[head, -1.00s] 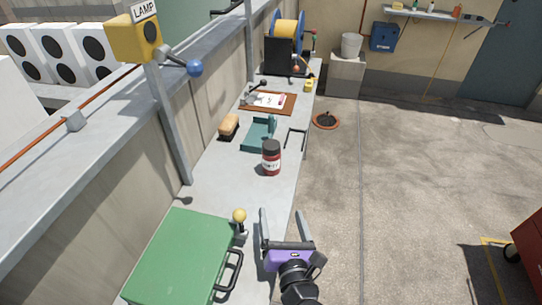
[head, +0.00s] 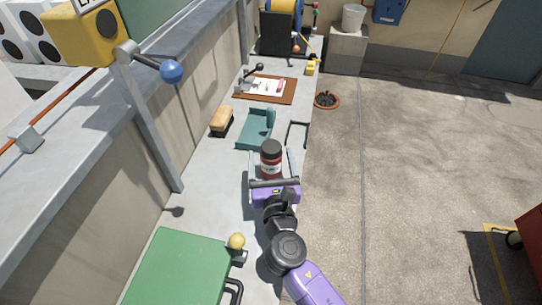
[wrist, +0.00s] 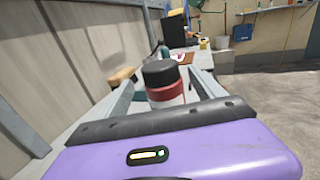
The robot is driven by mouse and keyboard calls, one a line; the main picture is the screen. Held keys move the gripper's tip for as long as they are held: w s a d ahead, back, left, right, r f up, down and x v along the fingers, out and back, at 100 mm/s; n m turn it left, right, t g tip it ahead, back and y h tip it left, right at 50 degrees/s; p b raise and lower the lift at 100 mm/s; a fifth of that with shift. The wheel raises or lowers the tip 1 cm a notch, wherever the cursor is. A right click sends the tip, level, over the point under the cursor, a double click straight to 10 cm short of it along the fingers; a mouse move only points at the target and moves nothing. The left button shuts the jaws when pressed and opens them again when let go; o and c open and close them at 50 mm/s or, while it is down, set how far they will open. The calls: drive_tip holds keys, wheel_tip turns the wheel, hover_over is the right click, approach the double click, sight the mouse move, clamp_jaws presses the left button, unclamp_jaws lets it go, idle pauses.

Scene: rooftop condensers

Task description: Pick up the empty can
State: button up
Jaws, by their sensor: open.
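A dark red can with a black top and a pale label (head: 271,158) stands upright on the grey bench. In the head view it is just beyond my purple gripper (head: 270,168), whose two grey fingers reach forward on either side of it. In the wrist view the can (wrist: 164,82) stands between the open fingers (wrist: 165,95), with its lower part hidden behind the gripper body. I cannot tell whether a finger touches it. Nothing in view shows whether the can is empty.
A green case (head: 178,268) and a yellow-knobbed lever (head: 237,242) are nearer.

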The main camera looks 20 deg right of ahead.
drive_tip(key=x, duration=0.5)
drive_tip(key=shift+d+f, duration=0.2)
drive_tip(key=shift+s, duration=0.1)
drive_tip(key=c, duration=1.5)
